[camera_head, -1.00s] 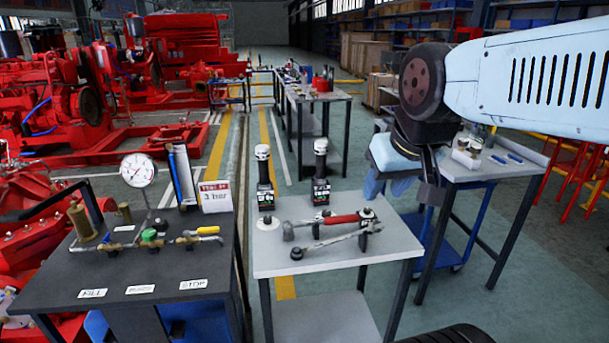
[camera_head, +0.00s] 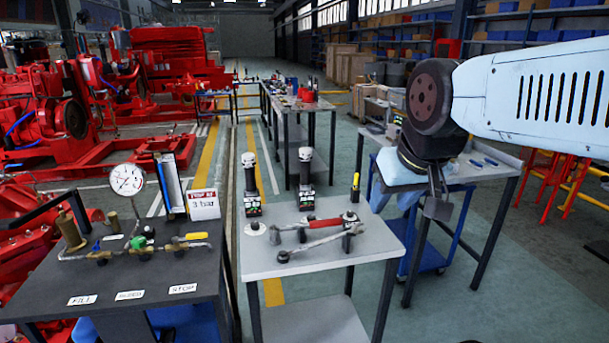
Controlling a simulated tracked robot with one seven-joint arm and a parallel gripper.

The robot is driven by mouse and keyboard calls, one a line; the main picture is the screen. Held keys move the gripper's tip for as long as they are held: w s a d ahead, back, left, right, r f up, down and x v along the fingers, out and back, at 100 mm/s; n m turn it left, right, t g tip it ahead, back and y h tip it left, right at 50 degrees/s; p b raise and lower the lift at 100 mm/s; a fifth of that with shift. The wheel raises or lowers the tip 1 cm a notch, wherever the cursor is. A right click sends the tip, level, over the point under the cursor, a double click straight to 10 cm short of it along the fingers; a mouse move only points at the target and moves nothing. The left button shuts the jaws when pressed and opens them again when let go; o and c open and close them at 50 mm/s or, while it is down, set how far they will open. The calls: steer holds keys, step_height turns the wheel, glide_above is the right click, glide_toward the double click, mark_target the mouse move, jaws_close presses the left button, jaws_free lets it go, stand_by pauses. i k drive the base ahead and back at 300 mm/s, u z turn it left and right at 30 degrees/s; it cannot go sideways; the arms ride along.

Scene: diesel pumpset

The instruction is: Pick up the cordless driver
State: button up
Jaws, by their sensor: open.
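Two similar upright black tools with pale heads and green-marked bases stand at the back of the grey table (camera_head: 300,262). They look like cordless drivers: one driver (camera_head: 251,187) at the left, the other driver (camera_head: 305,182) to its right. I cannot tell which one the task means. My gripper (camera_head: 438,205) hangs below my arm at the right, beyond the table's right edge in the picture and apart from both drivers. It is open, with nothing seen in it; its fingers are small and dark.
A red-handled wrench (camera_head: 311,223) and a grey wrench (camera_head: 318,241) lie in front of the drivers. A yellow-and-black tool (camera_head: 355,187) stands at the right. A dark gauge bench (camera_head: 118,275) is at the left. A blue cart (camera_head: 431,253) stands behind my gripper.

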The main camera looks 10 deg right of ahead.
mark_target(306, 154)
steer(key=i, duration=0.85)
steer(key=u, duration=0.05)
